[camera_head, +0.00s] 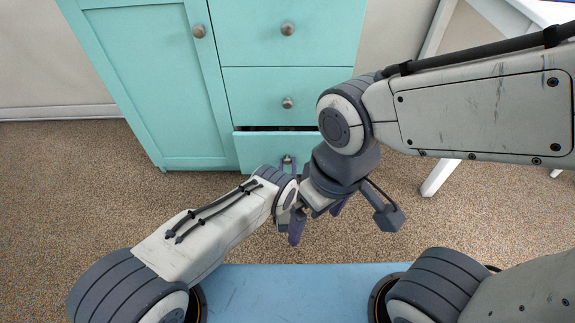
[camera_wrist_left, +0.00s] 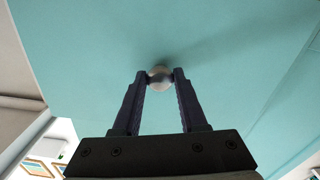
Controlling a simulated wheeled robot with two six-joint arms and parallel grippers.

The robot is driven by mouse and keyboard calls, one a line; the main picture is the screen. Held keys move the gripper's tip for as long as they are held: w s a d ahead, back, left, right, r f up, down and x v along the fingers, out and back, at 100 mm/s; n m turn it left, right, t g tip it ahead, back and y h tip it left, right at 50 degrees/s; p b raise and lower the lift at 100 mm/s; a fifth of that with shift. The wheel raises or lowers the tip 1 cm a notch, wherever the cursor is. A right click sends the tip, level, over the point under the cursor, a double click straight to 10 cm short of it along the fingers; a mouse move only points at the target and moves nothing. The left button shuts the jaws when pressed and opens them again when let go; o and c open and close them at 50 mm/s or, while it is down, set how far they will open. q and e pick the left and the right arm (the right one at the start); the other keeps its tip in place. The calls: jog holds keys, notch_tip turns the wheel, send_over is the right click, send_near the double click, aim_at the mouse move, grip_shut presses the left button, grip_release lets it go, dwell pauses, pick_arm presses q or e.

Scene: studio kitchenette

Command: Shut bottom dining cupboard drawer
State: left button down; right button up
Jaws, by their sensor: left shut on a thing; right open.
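The dining cupboard (camera_head: 170,85) is turquoise, with a door at left and a column of drawers at right. Its bottom drawer (camera_head: 252,152) stands slightly out, with a dark gap along its top edge. My left gripper (camera_head: 288,161) is at the drawer front, shut on its round metal knob. In the left wrist view the knob (camera_wrist_left: 160,76) sits between the two fingertips of my left gripper (camera_wrist_left: 161,77), against the turquoise front (camera_wrist_left: 90,50). My right gripper (camera_head: 318,212) is open and empty, lower in the head view; my arms partly hide it and the drawer's right part.
The middle drawer (camera_head: 257,92) and top drawer (camera_head: 255,35) look closed, as does the door. A white table leg (camera_head: 440,177) stands to the right. Brown carpet (camera_head: 60,190) is clear at left.

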aim_at(287, 156)
pick_arm(q)
jog(key=w+b, duration=0.3)
jog(key=shift+w+a+f, duration=0.1)
jog(key=shift+w+f, duration=0.2)
jog(key=shift+w, duration=0.1)
jog(key=shift+w+r, duration=0.15)
jog(key=shift+w, duration=0.1)
jog(key=shift+r, duration=0.1)
jog(key=shift+c, duration=2.2)
grip_release()
